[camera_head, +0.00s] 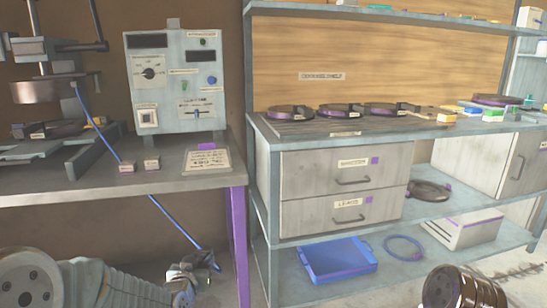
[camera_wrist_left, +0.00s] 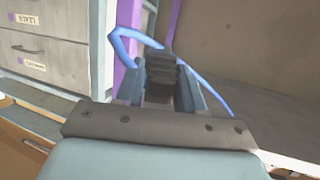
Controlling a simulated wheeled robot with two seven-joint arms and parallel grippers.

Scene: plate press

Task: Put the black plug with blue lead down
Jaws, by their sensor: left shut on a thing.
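My left gripper (camera_head: 192,271) is low in front of the workbench, left of its purple leg, in the head view. It is shut on the black plug (camera_head: 203,259), which is partly hidden by the fingers. In the left wrist view the black plug (camera_wrist_left: 164,72) sits between the two fingers of the left gripper (camera_wrist_left: 162,90). The blue lead (camera_head: 170,218) runs up from the plug, past the bench's front edge, to the press at the upper left. It also loops behind the plug in the left wrist view (camera_wrist_left: 205,78). My right gripper is not in view.
The workbench (camera_head: 90,181) carries a control box (camera_head: 178,85), two small blocks and a label card (camera_head: 208,161). To the right, a shelf unit (camera_head: 262,205) holds drawers, dark round plates, a blue tray (camera_head: 338,259) and a blue ring (camera_head: 404,247). The bench's front right is mostly clear.

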